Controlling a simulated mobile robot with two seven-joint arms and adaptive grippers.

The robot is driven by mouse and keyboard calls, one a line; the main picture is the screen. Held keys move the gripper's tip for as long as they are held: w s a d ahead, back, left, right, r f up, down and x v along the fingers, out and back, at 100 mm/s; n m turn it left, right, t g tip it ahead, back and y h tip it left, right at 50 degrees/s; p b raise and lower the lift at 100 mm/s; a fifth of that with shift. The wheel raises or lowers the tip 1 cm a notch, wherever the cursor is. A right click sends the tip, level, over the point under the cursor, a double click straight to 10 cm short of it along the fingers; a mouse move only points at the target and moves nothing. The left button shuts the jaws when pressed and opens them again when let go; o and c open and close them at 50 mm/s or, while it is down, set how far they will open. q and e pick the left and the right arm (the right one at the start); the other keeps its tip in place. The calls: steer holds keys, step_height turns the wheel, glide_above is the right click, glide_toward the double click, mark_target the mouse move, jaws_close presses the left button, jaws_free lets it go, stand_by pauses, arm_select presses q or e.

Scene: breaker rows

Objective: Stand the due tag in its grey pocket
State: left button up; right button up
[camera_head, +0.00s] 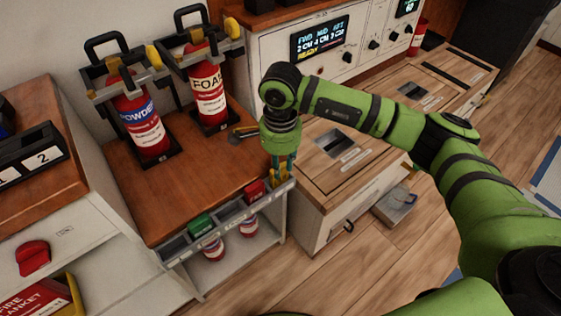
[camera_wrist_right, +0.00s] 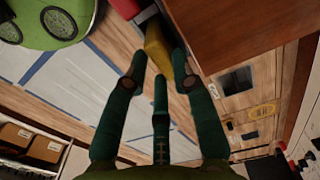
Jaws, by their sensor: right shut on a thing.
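A grey rail of pockets (camera_head: 179,248) runs along the front edge of the wooden stand top. A green tag (camera_head: 201,223) and a red tag (camera_head: 254,190) stand in it. My right gripper (camera_head: 281,168) points down over the rail's right end, shut on a yellow tag (camera_head: 283,178). In the right wrist view the yellow tag (camera_wrist_right: 157,46) is between the fingertips of my right gripper (camera_wrist_right: 160,62), with the red tag (camera_wrist_right: 125,7) beyond it. The tag's lower end is hard to see, so I cannot tell how deep it sits in the pocket. My left gripper is out of view.
A powder extinguisher (camera_head: 142,122) and a foam extinguisher (camera_head: 207,95) stand behind on the stand top (camera_head: 178,192). Red and white cans (camera_head: 213,248) are on the shelf below. A wooden-topped cabinet (camera_head: 320,182) is close on the right.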

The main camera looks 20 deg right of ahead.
steer(key=shift+f+b, duration=0.3)
steer(key=shift+f, duration=0.1)
steer(key=o, duration=1)
